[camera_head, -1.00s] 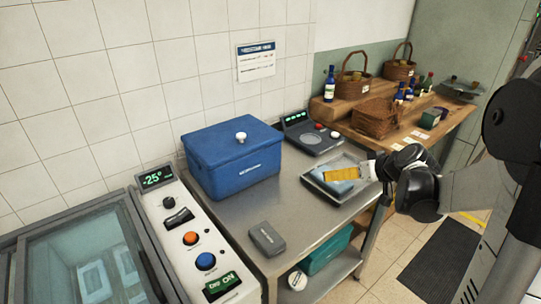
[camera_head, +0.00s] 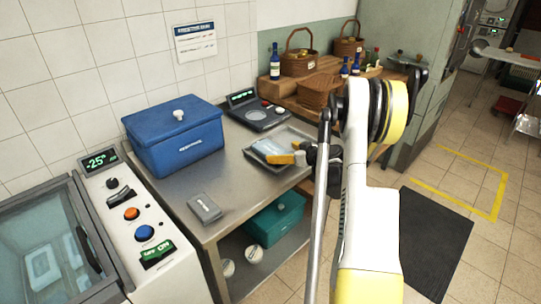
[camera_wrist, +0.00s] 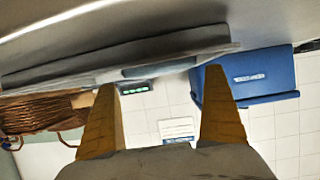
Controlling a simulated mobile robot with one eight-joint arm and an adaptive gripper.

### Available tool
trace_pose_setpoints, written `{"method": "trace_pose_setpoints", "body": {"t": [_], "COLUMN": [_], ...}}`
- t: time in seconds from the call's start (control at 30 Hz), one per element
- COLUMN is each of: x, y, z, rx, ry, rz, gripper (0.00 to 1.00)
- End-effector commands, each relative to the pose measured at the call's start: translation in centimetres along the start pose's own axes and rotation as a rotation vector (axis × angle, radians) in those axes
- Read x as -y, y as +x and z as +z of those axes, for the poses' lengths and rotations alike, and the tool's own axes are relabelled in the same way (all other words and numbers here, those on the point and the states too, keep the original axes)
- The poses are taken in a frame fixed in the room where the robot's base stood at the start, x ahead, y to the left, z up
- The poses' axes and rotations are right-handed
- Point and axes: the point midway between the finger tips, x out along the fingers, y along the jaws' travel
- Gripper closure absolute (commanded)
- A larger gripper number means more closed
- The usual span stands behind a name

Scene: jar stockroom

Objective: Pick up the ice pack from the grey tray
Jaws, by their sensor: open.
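The ice pack (camera_head: 268,147) is a pale blue pouch lying in the grey tray (camera_head: 301,138) on the steel table. My gripper (camera_head: 291,157) has its yellow fingers low over the tray's front right part, right beside the ice pack, partly covering it. In the wrist view my gripper (camera_wrist: 162,84) is open, with a finger on either side. A pale blue strip of the ice pack (camera_wrist: 160,69) shows between the fingertips, against the tray's edge (camera_wrist: 60,67). Whether the fingers touch the pack cannot be told.
A blue lidded box (camera_head: 175,140) stands left of the tray, and a dark scale (camera_head: 258,112) behind it. A small grey case (camera_head: 204,208) lies at the table's front. A wooden bench with baskets (camera_head: 320,90) and bottles stands behind.

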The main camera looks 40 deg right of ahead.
Motion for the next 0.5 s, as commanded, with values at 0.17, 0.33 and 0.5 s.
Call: {"method": "trace_pose_setpoints", "body": {"t": [0.17, 0.33, 0.5], "x": [0.3, 0.4, 0.4], "y": [2.1, 4.7, 5.1], "z": [0.2, 0.1, 0.0], "rx": [0.001, 0.002, 0.004], "ry": [-0.002, -0.003, -0.006], "rz": [-0.002, -0.001, 0.000], "gripper": [0.00, 0.00, 0.00]}}
